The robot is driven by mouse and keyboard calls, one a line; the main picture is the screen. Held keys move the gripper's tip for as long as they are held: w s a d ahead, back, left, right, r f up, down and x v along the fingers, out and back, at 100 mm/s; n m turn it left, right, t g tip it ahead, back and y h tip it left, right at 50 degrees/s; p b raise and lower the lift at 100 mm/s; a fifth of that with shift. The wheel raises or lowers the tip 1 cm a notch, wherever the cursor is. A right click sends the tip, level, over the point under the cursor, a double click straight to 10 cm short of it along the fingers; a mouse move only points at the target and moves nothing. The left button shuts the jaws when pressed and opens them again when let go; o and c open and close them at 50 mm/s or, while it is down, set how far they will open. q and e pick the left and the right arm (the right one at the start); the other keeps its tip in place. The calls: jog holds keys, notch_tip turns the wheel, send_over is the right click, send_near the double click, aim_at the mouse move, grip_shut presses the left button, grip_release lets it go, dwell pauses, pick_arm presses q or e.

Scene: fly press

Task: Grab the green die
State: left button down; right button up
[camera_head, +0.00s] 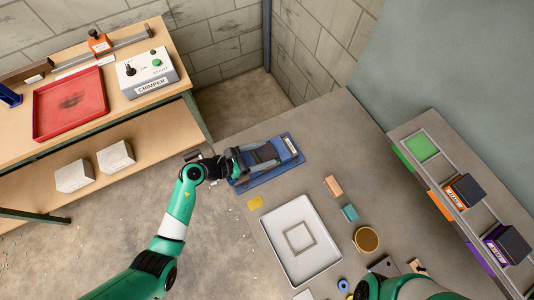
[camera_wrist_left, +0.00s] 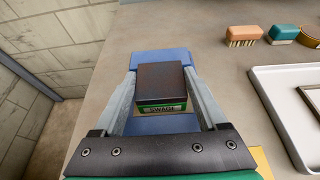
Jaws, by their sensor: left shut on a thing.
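The green die (camera_wrist_left: 162,86) is a dark block with a green-edged label on its front face in the left wrist view. It sits over a blue holder (camera_wrist_left: 165,58) on the grey table. My left gripper (camera_head: 262,154) has its two grey fingers along the die's sides and is shut on it; it also shows in the left wrist view (camera_wrist_left: 163,92). In the head view the fingers partly cover the die. Only part of my right arm shows at the bottom of the head view; its fingertips are not visible.
A rack (camera_head: 432,197) at the right has an empty green slot (camera_head: 422,146) and dark blocks by its orange and purple slots. A white tray (camera_head: 277,229), brushes and a brown round container (camera_head: 366,240) lie on the table. A workbench (camera_head: 117,119) with a red tray stands left.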

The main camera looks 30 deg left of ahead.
aim_at(263, 155)
pick_arm(q)
jog(key=shift+r, duration=0.15)
jog(key=shift+r+p, duration=0.3)
jog(key=shift+r, duration=0.25)
notch_tip(263, 155, up, 3)
jog(key=shift+f+p, duration=0.2)
jog(key=shift+p, duration=0.5)
jog(key=d+r+p+v, duration=0.2)
jog(key=r+p+v, duration=0.1)
jog(key=v, duration=1.3)
jog(key=shift+s, duration=0.25)
